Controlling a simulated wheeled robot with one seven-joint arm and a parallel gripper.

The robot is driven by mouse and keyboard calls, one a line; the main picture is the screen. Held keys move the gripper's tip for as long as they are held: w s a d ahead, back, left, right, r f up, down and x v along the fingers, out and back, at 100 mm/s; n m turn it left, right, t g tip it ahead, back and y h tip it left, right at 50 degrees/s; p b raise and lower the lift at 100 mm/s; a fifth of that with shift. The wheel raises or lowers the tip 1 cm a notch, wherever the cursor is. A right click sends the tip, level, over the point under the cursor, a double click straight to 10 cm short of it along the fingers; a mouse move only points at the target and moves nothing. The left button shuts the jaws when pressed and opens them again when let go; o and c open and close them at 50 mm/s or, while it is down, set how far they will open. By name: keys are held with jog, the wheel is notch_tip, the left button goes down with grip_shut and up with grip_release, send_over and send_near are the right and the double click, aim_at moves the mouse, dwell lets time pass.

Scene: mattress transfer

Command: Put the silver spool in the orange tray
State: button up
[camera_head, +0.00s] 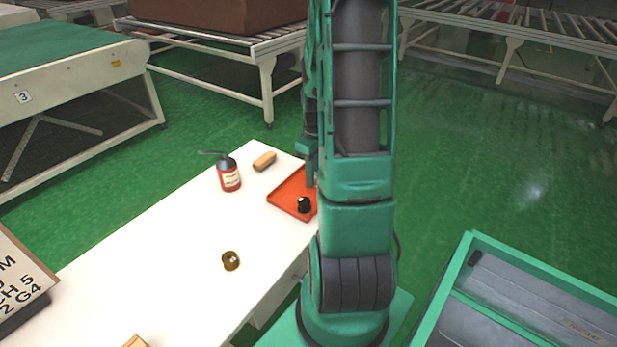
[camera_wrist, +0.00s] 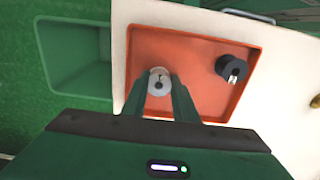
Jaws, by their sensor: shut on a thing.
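The silver spool (camera_wrist: 160,80) is between the fingertips of my gripper (camera_wrist: 165,87), which is shut on it. In the wrist view the spool shows against the floor of the orange tray (camera_wrist: 195,40), on the left side of it. I cannot tell whether it touches the tray floor or hangs just above. In the head view the orange tray (camera_head: 287,191) sits at the table's far right edge, partly behind my arm. The spool is hidden in that view.
The table's middle is mostly clear.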

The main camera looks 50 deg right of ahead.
jog(key=shift+f, duration=0.1)
jog(key=o, duration=1)
jog(key=shift+o, duration=0.2)
notch_tip(320, 180, up, 11)
jog(key=s+a+r+m, duration=0.3)
jog(key=s+a, duration=0.4)
jog(key=a, duration=0.2)
jog(key=s+a+r+m, duration=0.3)
jog(key=s+a+m, duration=0.1)
jog(key=s+a, duration=0.3)
jog(key=shift+a, duration=1.25)
jog(key=shift+r, duration=0.1)
